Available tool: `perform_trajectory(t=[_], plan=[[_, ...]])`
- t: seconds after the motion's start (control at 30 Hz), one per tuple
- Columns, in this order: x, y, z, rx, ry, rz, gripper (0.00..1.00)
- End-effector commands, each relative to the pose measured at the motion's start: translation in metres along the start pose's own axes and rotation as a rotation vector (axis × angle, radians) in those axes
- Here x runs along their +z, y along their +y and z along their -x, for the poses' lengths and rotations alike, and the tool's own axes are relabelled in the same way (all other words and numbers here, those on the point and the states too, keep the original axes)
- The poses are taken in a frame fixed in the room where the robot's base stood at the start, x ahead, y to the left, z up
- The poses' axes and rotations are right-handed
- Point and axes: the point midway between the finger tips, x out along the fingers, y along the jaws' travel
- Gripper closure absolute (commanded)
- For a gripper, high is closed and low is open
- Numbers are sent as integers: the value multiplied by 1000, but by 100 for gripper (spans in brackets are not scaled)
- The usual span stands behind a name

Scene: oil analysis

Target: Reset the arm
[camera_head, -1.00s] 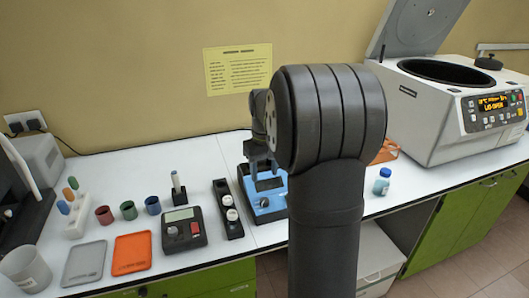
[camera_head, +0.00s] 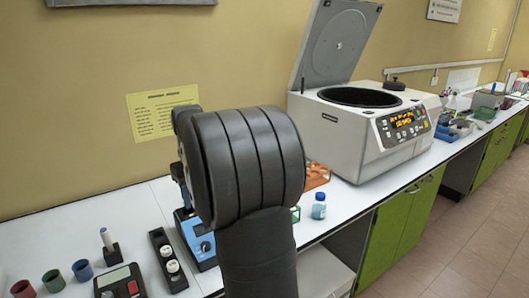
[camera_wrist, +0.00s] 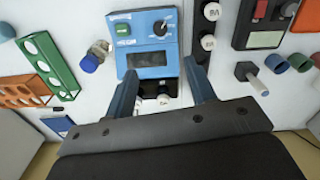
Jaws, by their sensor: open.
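My gripper (camera_wrist: 163,82) is open in the wrist view, its two dark fingers apart above the bench. In the head view my black arm stands in front of the blue instrument (camera_head: 205,248) and hides most of the gripper.
A centrifuge (camera_head: 345,130) stands open to the right. Near it are a blue-capped bottle (camera_head: 319,208) and an orange rack (camera_head: 317,174). At left are a black vial holder (camera_head: 166,262), a dark meter (camera_head: 119,284) and several coloured cups. A green rack (camera_wrist: 46,65) lies left in the wrist view.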

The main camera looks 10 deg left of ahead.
Motion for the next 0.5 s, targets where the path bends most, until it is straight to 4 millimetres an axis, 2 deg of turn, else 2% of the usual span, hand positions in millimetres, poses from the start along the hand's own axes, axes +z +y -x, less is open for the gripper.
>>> perform_trajectory(t=[0.17, 0.5], plan=[[0, 0, -12, -1, -3, 0, 49], [1, 0, -76, -2, -5, 0, 49]])
